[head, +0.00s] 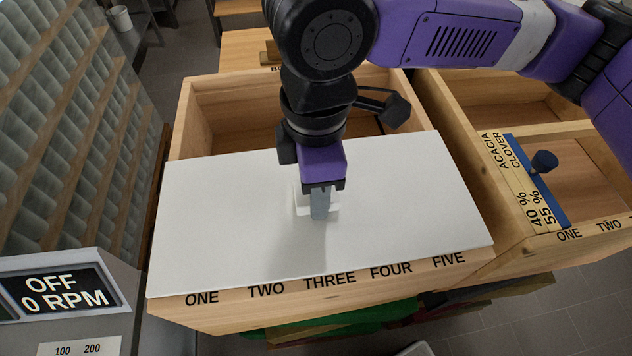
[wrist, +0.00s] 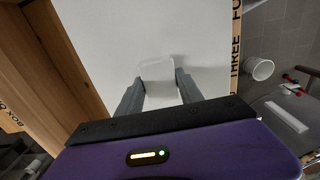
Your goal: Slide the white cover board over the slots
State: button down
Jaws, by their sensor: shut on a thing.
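The white cover board (head: 230,220) lies across the front part of a wooden box (head: 195,115) in the head view, a little tilted in the picture. Its front edge lies just behind the labels ONE to FIVE, and any slots beneath it are hidden. The board also fills much of the wrist view (wrist: 110,35). A small white handle (head: 302,200) stands near the board's middle, and it shows in the wrist view too (wrist: 157,75). My gripper (head: 320,205) points down at the board and is shut on this handle, with a finger on each side (wrist: 158,92).
A second wooden box (head: 490,95) stands close on the right, with a blue strip (head: 538,180) with a dark knob and labels. A control panel reading OFF, 0 RPM (head: 60,292) is at the lower left. The wooden box is open behind the board.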

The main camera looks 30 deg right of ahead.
jog(key=c, duration=0.7)
grip_release()
jog(key=shift+r, duration=0.1)
notch_tip(320, 180, up, 8)
jog(key=shift+f, duration=0.2)
jog(key=shift+s, duration=0.1)
